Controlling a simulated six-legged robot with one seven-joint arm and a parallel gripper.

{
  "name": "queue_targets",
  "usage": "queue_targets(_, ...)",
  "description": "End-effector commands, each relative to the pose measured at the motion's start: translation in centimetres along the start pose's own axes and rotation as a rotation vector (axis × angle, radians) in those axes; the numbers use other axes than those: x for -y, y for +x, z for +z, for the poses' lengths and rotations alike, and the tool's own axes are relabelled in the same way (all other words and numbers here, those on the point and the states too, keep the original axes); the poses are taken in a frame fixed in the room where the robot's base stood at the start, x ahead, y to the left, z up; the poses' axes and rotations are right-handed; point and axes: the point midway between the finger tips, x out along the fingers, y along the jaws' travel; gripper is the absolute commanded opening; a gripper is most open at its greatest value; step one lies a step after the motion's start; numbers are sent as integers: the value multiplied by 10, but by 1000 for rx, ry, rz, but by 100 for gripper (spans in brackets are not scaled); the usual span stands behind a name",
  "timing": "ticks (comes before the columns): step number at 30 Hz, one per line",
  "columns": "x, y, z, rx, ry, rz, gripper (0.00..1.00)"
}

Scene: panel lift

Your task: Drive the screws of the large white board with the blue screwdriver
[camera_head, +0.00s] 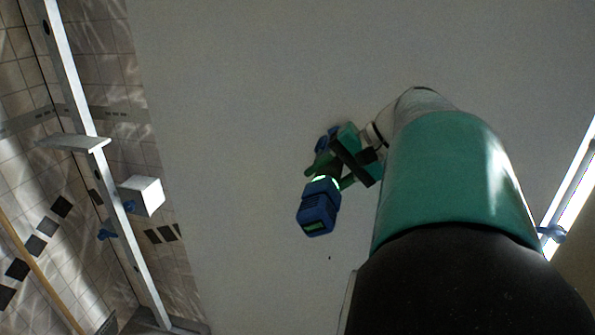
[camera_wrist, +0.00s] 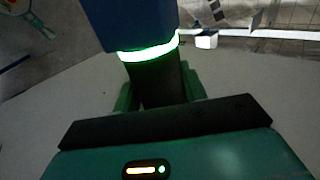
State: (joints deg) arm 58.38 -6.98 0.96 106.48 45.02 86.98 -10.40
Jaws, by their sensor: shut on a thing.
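The large white board (camera_head: 240,90) fills most of the head view. It also shows as a pale surface in the wrist view (camera_wrist: 50,110). My gripper (camera_head: 328,170) is in front of the board and is shut on the blue screwdriver (camera_head: 318,208), around its dark grip. In the wrist view the screwdriver's blue body (camera_wrist: 130,22) and glowing ring are close to the camera, between green fingers (camera_wrist: 155,95). The screwdriver's tip is hidden, so I cannot tell whether it touches the board. A small dark dot shows on the board below the screwdriver in the head view.
A white upright frame (camera_head: 85,115) with a small shelf and a white block (camera_head: 142,196) stands at the left. Tiled wall (camera_head: 25,60) lies behind it. A bright rail (camera_head: 572,185) with a blue clamp-like piece (camera_head: 551,232) is at the right.

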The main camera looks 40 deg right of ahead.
Motion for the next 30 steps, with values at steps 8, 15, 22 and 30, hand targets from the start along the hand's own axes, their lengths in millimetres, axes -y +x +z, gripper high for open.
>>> queue_targets(8, 1, -2, 6, -8, -1, -1, 0)
queue_targets(15, 1, -1, 18, -5, -2, -1, 0)
queue_targets(22, 1, -1, 29, -4, -2, -1, 0)
queue_targets(30, 2, -1, 41, -3, -3, -2, 0)
